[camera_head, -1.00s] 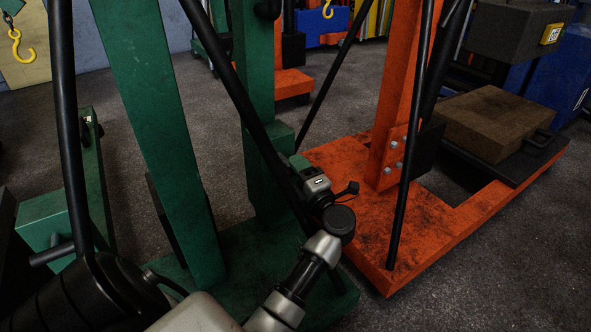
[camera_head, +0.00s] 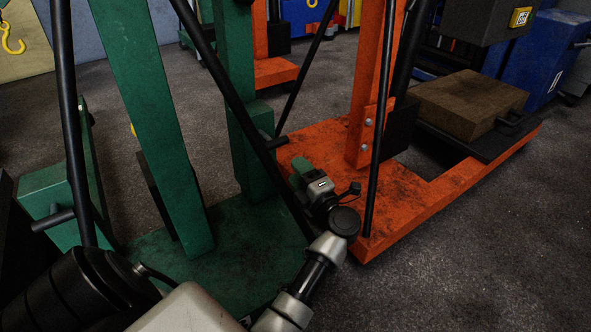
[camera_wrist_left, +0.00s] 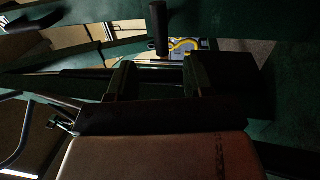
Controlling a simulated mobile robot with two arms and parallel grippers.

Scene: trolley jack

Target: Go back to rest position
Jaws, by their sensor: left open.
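My left arm comes in from the lower left in the head view. Its gripper (camera_head: 305,178) is out in front of the green crane's post, near the black slanted bar, and shows small and partly hidden by its own wrist. In the left wrist view the two dark fingers (camera_wrist_left: 158,80) stand apart, and I see nothing held between them. A black cylindrical handle (camera_wrist_left: 158,28) shows beyond the fingers in that view, with dark green metal around it. My right gripper is not in view.
The green crane (camera_head: 155,130) stands close on the left, with black bars rising beside it. An orange crane base (camera_head: 400,205) lies to the right, with a brown block (camera_head: 465,105) behind it. Open grey floor (camera_head: 490,270) lies at the lower right.

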